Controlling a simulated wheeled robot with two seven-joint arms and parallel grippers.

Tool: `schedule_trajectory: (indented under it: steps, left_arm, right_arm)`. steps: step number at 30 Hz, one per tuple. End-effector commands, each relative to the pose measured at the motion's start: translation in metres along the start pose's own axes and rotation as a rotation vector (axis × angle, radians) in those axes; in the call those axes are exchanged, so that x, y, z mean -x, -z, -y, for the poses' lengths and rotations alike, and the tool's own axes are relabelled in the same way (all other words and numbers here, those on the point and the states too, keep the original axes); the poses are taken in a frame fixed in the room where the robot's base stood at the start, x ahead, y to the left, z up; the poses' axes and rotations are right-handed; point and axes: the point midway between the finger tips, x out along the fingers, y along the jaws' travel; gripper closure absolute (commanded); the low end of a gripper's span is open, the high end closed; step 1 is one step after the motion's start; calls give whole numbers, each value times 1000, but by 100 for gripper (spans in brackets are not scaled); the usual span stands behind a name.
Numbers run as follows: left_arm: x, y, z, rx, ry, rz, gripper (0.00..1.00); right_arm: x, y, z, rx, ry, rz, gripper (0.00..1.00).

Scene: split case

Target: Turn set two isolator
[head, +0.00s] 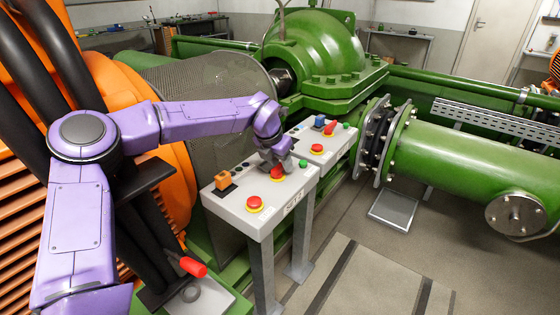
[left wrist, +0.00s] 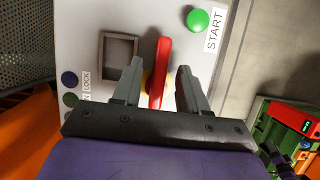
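The near control panel (head: 232,207) is a light grey box on legs with a label on its front edge that I cannot read fully. A red isolator handle (head: 277,173) on a yellow base is on its top. In the left wrist view the red handle (left wrist: 160,72) stands lengthwise between my fingers. My left gripper (head: 274,160) is over the panel. In the left wrist view my left gripper (left wrist: 160,82) is open, with one finger on each side of the handle and gaps showing. My right gripper is not in view.
The near panel also has a red-and-yellow button (head: 254,203), an orange block (head: 222,180) and a green START button (left wrist: 197,20). A second panel (head: 338,153) stands behind with a blue block (head: 319,121) and a red knob.

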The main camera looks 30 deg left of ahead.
Motion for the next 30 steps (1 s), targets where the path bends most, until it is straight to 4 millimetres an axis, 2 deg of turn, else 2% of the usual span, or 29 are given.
schedule_trajectory:
  steps: [4,12,16,22,30]
  left_arm:
    - [17,0,0,2,1,4,57]
    - [80,0,0,0,0,5,57]
    - [99,-1,0,-1,-1,4,57]
    - [105,0,0,0,0,1,57]
    - [100,0,0,-1,0,-1,57]
  right_arm:
    - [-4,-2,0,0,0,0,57]
    - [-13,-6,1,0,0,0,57]
    - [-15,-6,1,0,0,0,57]
    - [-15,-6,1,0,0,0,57]
    - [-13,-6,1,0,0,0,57]
